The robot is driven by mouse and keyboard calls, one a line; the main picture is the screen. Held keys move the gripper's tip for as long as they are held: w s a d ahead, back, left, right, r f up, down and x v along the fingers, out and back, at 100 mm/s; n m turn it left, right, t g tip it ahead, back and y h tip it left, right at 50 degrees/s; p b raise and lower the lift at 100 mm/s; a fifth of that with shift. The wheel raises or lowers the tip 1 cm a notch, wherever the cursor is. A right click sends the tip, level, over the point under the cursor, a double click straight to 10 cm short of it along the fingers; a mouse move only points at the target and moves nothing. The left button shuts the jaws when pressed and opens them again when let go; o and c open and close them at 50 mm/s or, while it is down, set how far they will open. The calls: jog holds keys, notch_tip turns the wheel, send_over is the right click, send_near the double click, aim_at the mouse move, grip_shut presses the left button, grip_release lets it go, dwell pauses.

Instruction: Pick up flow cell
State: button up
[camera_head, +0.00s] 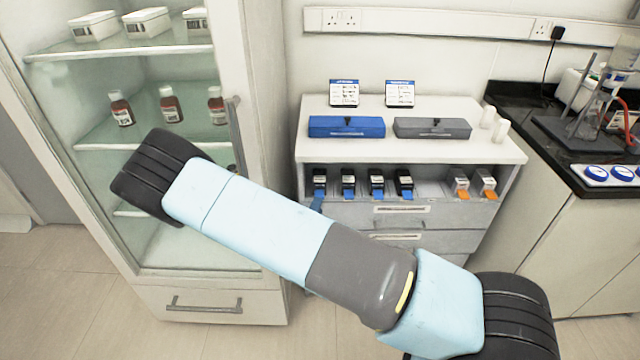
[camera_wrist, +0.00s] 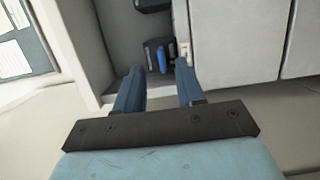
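Several black cartridges with blue tabs (camera_head: 348,183) stand in a row in the open shelf of the white cabinet. Two pale cartridges with orange tabs (camera_head: 461,186) stand further right on that shelf. I cannot tell from the labels which are flow cells. My gripper (camera_wrist: 159,77) is open and empty, with its two blue fingers apart. In the wrist view a black cartridge with a blue tab (camera_wrist: 154,54) lies ahead, beyond the gap between the fingertips. In the head view my arm hides most of the gripper; a blue finger seems to show near the leftmost cartridge.
On the white cabinet (camera_head: 510,152) stand a blue case (camera_head: 346,127), a grey case (camera_head: 432,128), two signs and white bottles. A glass-door fridge (camera_head: 265,100) with bottles and boxes stands left. A dark bench (camera_head: 555,165) with lab equipment stands right. Drawers lie below the shelf.

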aim_at(319, 186)
jog(key=x, duration=0.5)
jog(key=shift+f, duration=0.15)
grip_shut()
dwell(0.4)
